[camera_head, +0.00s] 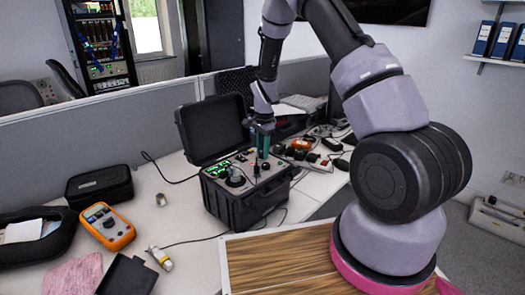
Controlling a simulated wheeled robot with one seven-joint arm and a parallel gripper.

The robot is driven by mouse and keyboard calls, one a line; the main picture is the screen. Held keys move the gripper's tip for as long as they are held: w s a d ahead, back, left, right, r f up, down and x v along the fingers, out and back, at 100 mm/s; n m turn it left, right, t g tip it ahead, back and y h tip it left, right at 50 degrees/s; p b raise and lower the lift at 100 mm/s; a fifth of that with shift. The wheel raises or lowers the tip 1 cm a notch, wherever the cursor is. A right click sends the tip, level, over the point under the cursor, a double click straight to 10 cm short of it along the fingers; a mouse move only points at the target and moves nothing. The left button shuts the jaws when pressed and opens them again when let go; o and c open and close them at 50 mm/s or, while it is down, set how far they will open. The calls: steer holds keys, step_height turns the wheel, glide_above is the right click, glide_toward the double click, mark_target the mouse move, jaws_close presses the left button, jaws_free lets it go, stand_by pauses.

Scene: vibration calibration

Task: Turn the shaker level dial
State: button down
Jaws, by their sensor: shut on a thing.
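The shaker unit is an open black case (240,205) on the white desk, with its lid (213,128) raised at the back. Its grey panel has lit green displays (217,169) and a round dark fitting (236,181) at the front left. My gripper (262,157) points down over the right half of the panel, its teal fingers close together. It is shut on a small part at panel level, which I take to be the shaker level dial; the fingers hide most of it. Small knobs or sockets beside the fingers are too small to make out.
An orange multimeter (107,226), a black pouch (100,186) and a small cylindrical sensor (160,258) with a cable lie left of the case. Tools and small boxes (300,148) crowd the desk to the right. A grey partition (90,135) stands behind.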

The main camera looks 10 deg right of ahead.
steer(key=n, duration=0.7)
steer(key=shift+w, duration=0.1)
steer(key=n, duration=0.8)
steer(key=shift+n+g, duration=0.3)
steer(key=shift+g, duration=0.1)
steer(key=n, duration=0.3)
steer(key=shift+w+n, duration=0.1)
steer(key=shift+n, duration=0.2)
steer(key=n, duration=0.3)
steer(key=shift+n, duration=0.3)
steer(key=n, duration=0.3)
steer(key=shift+n, duration=2.2)
